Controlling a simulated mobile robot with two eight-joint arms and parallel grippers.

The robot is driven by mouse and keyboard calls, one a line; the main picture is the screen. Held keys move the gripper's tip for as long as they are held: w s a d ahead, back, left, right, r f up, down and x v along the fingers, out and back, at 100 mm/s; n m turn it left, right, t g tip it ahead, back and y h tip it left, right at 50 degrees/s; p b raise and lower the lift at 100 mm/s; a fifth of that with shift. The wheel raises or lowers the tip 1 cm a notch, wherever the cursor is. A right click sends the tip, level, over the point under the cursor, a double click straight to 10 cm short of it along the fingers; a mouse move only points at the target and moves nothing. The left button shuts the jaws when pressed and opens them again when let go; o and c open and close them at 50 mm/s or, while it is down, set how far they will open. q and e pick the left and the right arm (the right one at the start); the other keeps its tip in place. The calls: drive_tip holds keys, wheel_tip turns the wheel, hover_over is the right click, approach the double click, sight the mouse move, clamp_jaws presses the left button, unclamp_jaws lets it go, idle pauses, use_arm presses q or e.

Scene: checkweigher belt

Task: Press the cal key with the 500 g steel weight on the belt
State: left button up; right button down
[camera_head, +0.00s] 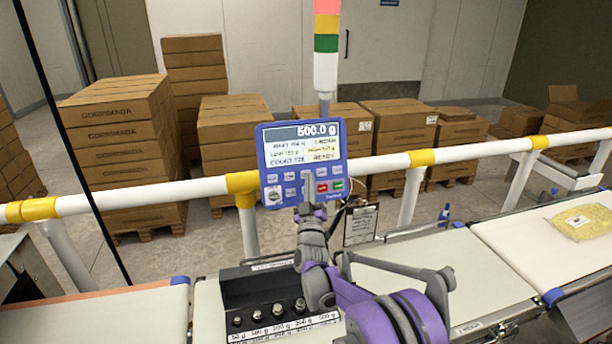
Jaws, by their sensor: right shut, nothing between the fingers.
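The blue control panel (302,163) stands on the rail in the middle of the head view. Its display (305,144) reads 500.0 g and READY. Rows of small keys, one red and one green, sit below the display. My right gripper (308,182) is shut and empty, with its fingertips in front of the lower keys. I cannot tell whether the tips touch a key, and the cal key's label is too small to read. The 500 g steel weight does not show on the belt; my right arm covers part of it. My left gripper is not in view.
A black weight rack (262,284) with several small weights stands below the panel. A clipboard (360,225) hangs right of the panel. A bag of yellow product (583,221) lies on the right belt (520,236). A white rail (150,199) with yellow joints crosses behind.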

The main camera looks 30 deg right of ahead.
drive_tip(key=s, duration=0.1)
drive_tip(key=s+r, duration=0.1)
drive_tip(key=s, duration=0.1)
drive_tip(key=s+a, duration=0.1)
drive_tip(key=shift+s+r, duration=0.15)
drive_tip(key=shift+s, duration=0.05)
idle(0.6)
drive_tip(key=s+a+f+n+g+y, duration=0.1)
drive_tip(key=s+a+f+g+y, duration=0.25)
drive_tip(key=s+a+y, duration=0.35)
drive_tip(key=s+a+f+n+g+y, duration=0.1)
drive_tip(key=s+a+f+g+y, duration=0.3)
drive_tip(key=a, duration=0.4)
drive_tip(key=s+a+f+g, duration=0.1)
drive_tip(key=s+f+g, duration=0.1)
drive_tip(key=s+f, duration=0.3)
drive_tip(key=s+a+f+m+g, duration=0.1)
drive_tip(key=s+f, duration=0.4)
drive_tip(key=s, duration=0.6)
drive_tip(key=s+a+f+g, duration=0.3)
drive_tip(key=s+f+g, duration=0.2)
drive_tip(key=s, duration=0.4)
drive_tip(key=shift+a, duration=0.15)
